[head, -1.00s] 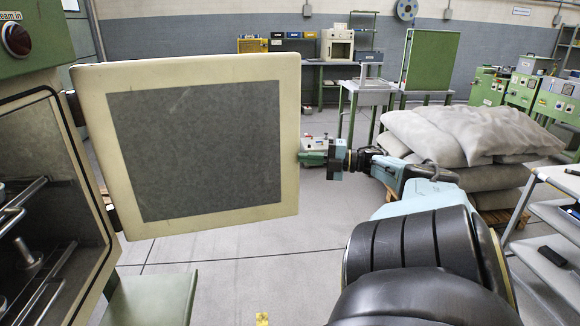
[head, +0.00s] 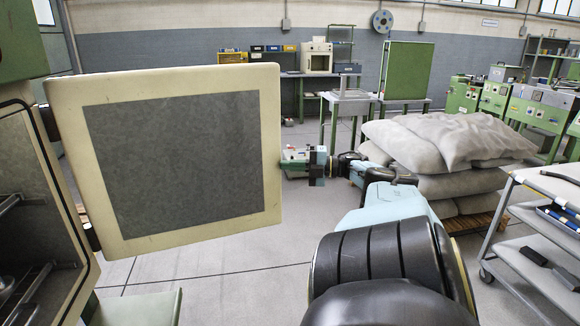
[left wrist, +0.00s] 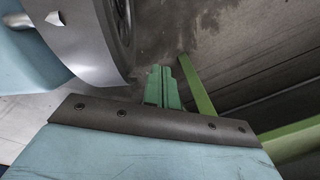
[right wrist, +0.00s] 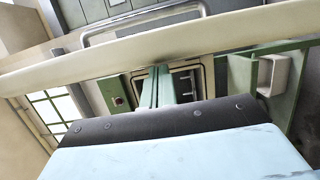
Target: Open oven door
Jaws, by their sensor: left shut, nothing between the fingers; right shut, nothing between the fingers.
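The oven door (head: 270,130) stands wide open in the head view, a cream frame around a grey panel, hinged to the green and cream oven (head: 20,55) at the left. My right gripper (head: 287,165) is shut and empty at the door's right edge; whether it touches is unclear. In the right wrist view its green fingers (right wrist: 157,85) are together, just below the cream door edge (right wrist: 110,66), with a metal bar handle (right wrist: 140,18) beyond. My left gripper (left wrist: 162,86) is shut and empty in the left wrist view, outside the head view.
Inside the oven are metal racks (head: 35,290). Stacked grey sacks (head: 440,150) lie on a pallet behind my right arm. A shelf cart (head: 545,185) stands at the right. Open floor (head: 220,285) lies below the door.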

